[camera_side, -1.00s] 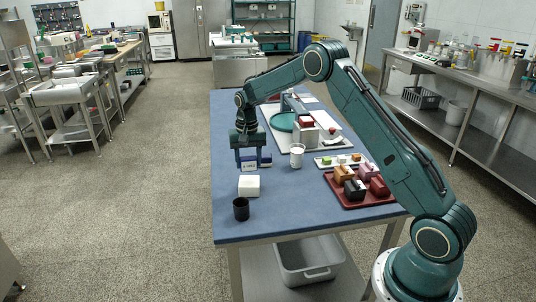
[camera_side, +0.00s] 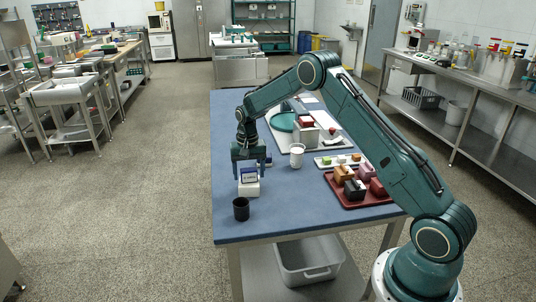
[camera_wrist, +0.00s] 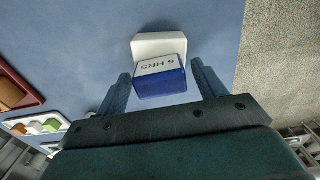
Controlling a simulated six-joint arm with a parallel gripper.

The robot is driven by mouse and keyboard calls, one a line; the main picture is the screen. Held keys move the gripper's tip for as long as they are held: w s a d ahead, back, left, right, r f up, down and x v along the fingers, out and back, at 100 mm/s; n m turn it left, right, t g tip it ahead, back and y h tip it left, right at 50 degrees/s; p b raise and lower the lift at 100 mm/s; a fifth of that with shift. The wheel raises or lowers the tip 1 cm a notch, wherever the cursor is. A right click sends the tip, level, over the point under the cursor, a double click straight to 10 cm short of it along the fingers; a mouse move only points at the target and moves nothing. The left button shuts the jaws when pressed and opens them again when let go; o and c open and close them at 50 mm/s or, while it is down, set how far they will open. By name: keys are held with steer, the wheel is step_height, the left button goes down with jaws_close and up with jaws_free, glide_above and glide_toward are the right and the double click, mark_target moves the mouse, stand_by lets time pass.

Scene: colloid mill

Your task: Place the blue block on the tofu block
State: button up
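The blue block (camera_side: 249,175) has a white label on its front. It appears to rest upright on the white tofu block (camera_side: 247,190), and it hides part of the tofu's top. In the wrist view, the blue block (camera_wrist: 160,84) overlaps the tofu (camera_wrist: 158,45), whose far part shows beyond it. My gripper (camera_side: 251,173) is around the blue block from above, with one finger on each side. In the wrist view, narrow gaps show between the block and the fingers of my gripper (camera_wrist: 161,70), so it looks open.
A black cup (camera_side: 241,209) stands in front of the tofu. A white cup (camera_side: 297,156) stands to the right. A red tray (camera_side: 383,199) of small blocks and a white tray (camera_side: 321,163) lie farther right. The blue table (camera_side: 225,130) is clear on the left.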

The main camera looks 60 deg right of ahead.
mark_target(249, 169)
steer(key=shift+r, duration=0.2)
step_height(249, 169, up, 12)
stand_by(0.9)
stand_by(0.5)
steer(key=s+a+r+n+t, duration=0.1)
steer(key=s+a+r+n, duration=0.1)
steer(key=s+a+r, duration=0.45)
steer(key=s+a+r+n+t, duration=0.2)
steer(key=s+a+r, duration=0.2)
steer(key=s+r, duration=0.6)
steer(key=s+a+f+n+t, duration=0.1)
steer(key=s+a+n, duration=0.1)
steer(key=s, duration=0.8)
steer(key=s+a+f+n+t, duration=0.1)
steer(key=s+a+f+n, duration=0.1)
steer(key=s, duration=0.8)
steer(key=shift+a+n+t, duration=0.3)
steer(key=shift+a+n, duration=0.2)
steer(key=shift+a, duration=0.4)
